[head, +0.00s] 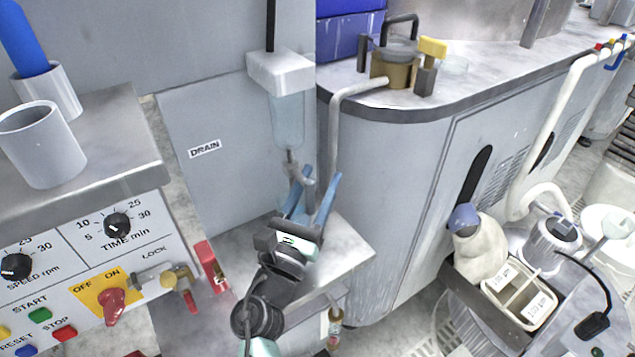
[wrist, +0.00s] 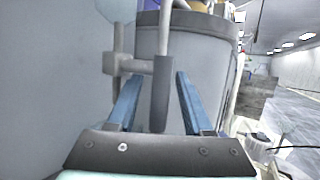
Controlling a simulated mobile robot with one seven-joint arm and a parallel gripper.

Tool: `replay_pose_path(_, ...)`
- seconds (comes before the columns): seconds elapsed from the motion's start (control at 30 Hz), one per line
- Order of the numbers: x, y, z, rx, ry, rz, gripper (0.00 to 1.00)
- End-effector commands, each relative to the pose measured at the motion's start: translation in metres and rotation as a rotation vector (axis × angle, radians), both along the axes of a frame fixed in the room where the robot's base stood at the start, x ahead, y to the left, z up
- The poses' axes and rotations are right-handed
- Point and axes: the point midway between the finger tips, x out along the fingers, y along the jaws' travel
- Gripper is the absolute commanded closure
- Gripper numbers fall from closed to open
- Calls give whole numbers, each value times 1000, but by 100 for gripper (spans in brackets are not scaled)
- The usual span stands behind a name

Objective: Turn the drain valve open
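The drain valve (head: 294,165) is a small grey fitting below a clear hanging vessel, beside the DRAIN label (head: 205,148). In the wrist view its body (wrist: 115,65) stands at left, with a short stem running right to a grey lever (wrist: 160,95) that hangs upright. My gripper (head: 318,178) is open at the valve, its blue fingers pointing up. In the wrist view my gripper (wrist: 155,85) has one finger on each side of the lever. A gap shows at the right finger; I cannot tell whether the left one touches.
The clear vessel (head: 288,120) hangs from a white block (head: 281,72) just above. A grey panel (head: 245,110) stands close behind. A control panel (head: 85,260) with knobs and a red-handled valve is at left. A rounded grey cabinet (head: 385,200) stands at right.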

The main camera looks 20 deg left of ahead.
Motion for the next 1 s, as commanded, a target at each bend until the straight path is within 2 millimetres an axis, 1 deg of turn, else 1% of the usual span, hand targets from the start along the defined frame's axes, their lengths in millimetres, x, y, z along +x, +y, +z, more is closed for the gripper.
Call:
replay_pose_path(0.23, -2, 0, -1, 1, 1, 1, 49)
replay_pose_path(0.37, -13, 2, -6, 0, 3, 2, 49)
replay_pose_path(0.47, -30, 2, -12, 0, 4, 2, 49)
replay_pose_path(0.6, -59, 5, -23, 0, 6, 3, 49)
replay_pose_path(0.8, -97, 8, -35, 1, 3, 2, 49)
replay_pose_path(0.9, -110, 9, -40, 1, 3, 2, 49)
replay_pose_path(1.0, -118, 9, -41, 1, 1, 1, 49)
